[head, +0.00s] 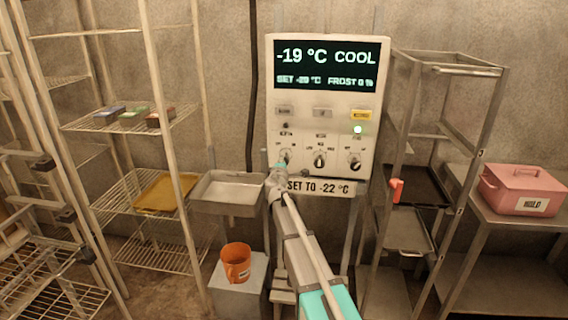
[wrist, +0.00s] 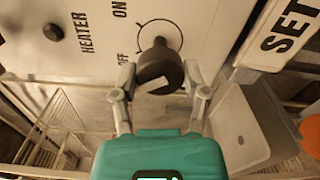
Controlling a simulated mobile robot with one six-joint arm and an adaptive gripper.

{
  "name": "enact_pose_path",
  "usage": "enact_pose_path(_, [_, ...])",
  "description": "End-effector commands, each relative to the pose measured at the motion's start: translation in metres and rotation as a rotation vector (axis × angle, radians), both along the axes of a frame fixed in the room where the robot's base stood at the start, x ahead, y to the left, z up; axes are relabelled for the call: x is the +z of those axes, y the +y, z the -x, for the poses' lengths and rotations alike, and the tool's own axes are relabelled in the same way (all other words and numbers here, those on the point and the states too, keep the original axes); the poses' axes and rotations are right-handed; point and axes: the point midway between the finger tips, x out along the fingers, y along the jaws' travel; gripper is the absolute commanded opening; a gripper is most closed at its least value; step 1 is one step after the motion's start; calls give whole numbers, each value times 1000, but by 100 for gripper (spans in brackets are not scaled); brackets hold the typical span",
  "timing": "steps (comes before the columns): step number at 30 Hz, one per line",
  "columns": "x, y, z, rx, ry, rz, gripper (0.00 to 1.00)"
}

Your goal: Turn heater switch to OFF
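The heater switch (wrist: 158,62) is a dark round knob on the white control panel, with HEATER, ON and OFF printed beside it in the wrist view. In the head view the switch (head: 286,155) is the left knob of the panel's bottom row, partly hidden by my gripper (head: 279,172). In the wrist view my gripper (wrist: 161,80) has its two fingers apart, one on each side of the knob. The fingers look close to the knob's sides; I cannot tell whether they touch. Which label the knob points at is unclear.
Two more knobs (head: 319,159) sit to the right. A SET TO -22 °C sign (head: 322,188) lies just below.

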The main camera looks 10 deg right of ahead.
Motion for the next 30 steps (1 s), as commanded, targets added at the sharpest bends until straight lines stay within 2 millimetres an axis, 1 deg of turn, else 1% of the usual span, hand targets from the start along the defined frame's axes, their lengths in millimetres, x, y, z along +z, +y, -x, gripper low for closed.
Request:
enact_pose_path(1, [0,0,-1,0,0,2,68])
enact_pose_path(5, [0,0,0,0,0,1,92])
enact_pose_path(6, [0,0,0,0,0,1,93])
enact_pose_path(20, [0,1,2,0,0,-1,93])
enact_pose_path(26, [0,4,16,1,0,-1,93])
enact_pose_path(30, [0,9,33,0,0,-1,93])
